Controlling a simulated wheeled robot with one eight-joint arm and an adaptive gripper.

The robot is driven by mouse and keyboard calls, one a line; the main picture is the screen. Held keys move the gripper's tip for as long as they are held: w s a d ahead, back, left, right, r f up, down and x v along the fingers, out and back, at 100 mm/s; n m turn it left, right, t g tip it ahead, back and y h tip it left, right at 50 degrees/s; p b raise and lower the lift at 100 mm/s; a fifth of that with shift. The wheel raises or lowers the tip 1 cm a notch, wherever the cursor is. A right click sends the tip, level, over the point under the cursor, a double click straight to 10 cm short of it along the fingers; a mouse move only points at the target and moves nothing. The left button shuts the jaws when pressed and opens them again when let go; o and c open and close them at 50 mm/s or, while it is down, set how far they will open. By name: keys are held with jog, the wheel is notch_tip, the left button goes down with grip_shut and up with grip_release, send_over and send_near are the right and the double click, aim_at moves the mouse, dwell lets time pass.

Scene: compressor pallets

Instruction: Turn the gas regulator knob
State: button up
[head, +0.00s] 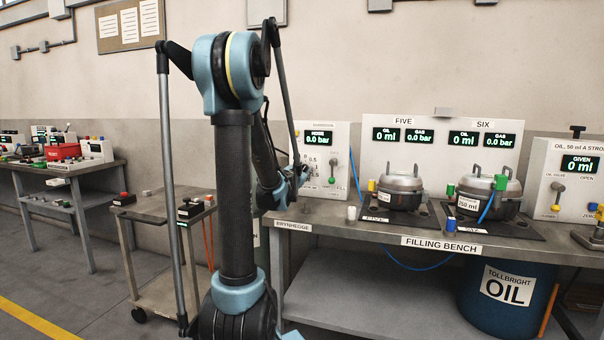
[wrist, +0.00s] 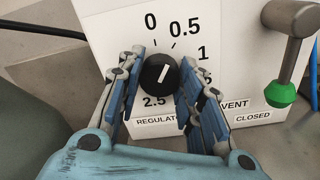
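The regulator knob (wrist: 159,73) is black and round with a white pointer line, on a white panel (wrist: 105,22) marked 0, 0.5, 1 and 2.5. The pointer tilts a little right of straight up, toward the space between 0 and 0.5. My gripper (wrist: 161,72) is open, with one blue-padded finger on each side of the knob. Both fingers are very close to its rim; I cannot tell whether they touch it. In the head view my gripper (head: 298,174) is at the panel (head: 340,142) on the left end of the filling bench, hiding the knob.
A vent lever with a green tip (wrist: 281,94) hangs right of the knob, near the CLOSED label. Two metal compressors (head: 400,188) (head: 488,190) stand on the bench (head: 345,228) to the right. A small white cylinder (head: 351,214) stands near the front edge.

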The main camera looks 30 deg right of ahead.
jog(key=shift+m, duration=0.7)
jog(key=o, duration=1.1)
jog(key=shift+a, duration=0.1)
jog(key=v, duration=1.1)
jog(key=shift+s+a, duration=0.25)
jog(key=shift+a, duration=0.05)
jog(key=shift+f, duration=0.1)
